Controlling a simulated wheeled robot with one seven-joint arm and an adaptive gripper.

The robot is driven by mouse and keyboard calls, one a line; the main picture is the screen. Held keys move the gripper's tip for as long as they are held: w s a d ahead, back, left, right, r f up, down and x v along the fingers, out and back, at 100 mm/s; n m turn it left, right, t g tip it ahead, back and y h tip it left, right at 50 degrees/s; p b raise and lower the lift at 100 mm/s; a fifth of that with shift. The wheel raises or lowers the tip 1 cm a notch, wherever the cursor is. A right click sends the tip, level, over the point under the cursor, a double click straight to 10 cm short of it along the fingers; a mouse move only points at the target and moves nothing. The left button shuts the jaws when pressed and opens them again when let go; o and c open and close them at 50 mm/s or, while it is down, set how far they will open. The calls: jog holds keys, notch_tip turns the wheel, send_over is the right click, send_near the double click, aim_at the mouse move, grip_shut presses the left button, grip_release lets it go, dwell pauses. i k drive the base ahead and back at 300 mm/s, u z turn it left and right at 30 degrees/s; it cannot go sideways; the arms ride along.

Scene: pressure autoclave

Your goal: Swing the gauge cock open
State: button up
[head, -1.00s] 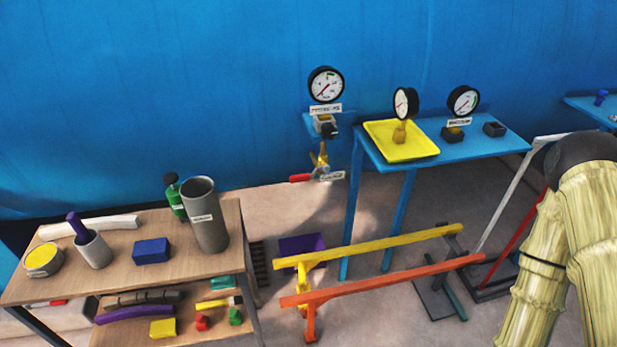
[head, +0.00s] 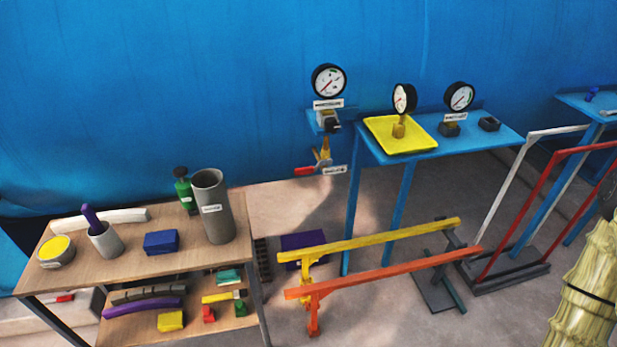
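The gauge cock (head: 326,153) is a small brass valve below the wall-mounted pressure gauge (head: 329,81). Its red lever handle (head: 305,171) points left, lying roughly level across the line of the pipe. A white label (head: 335,170) sits at its right. The gauge has a white face and black rim, with its own label under it. My gripper is out of the picture; only a pale, ribbed part of my arm shows at the lower right edge, far from the cock.
A blue table (head: 440,141) with a yellow tray (head: 375,128) and two more gauges stands right of the cock. Yellow (head: 370,240) and orange (head: 390,273) rails stand on the floor in front. A cluttered wooden bench (head: 135,252) is at left. White and red frames stand at right.

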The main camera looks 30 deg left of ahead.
aim_at(310, 170)
jog(key=k, duration=0.5)
jog(key=u, duration=0.8)
